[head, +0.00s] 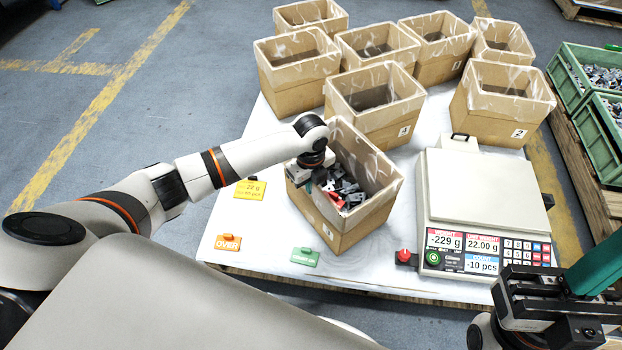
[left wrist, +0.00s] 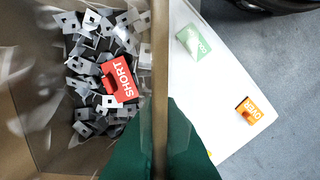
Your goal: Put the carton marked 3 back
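An open brown carton (head: 345,228) stands at the front of the white table mat, left of the scale. Its small front label is too small to read. It holds loose grey metal parts (left wrist: 88,125) and a red tag reading SHORT (left wrist: 119,80). My left gripper (head: 312,172) is at its left rim; in the left wrist view its green fingers (left wrist: 160,150) lie on both sides of the carton wall, close against it. Whether the carton's base touches the mat is unclear. My right gripper (head: 545,300) is at the lower right, its finger gap not clear.
The scale (head: 470,190) reads -229 g and -10 pcs, its plate empty. Yellow (head: 250,190), orange OVER (head: 228,243) and green (head: 305,257) tags lie left and in front. Green crates (head: 590,105) stand right.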

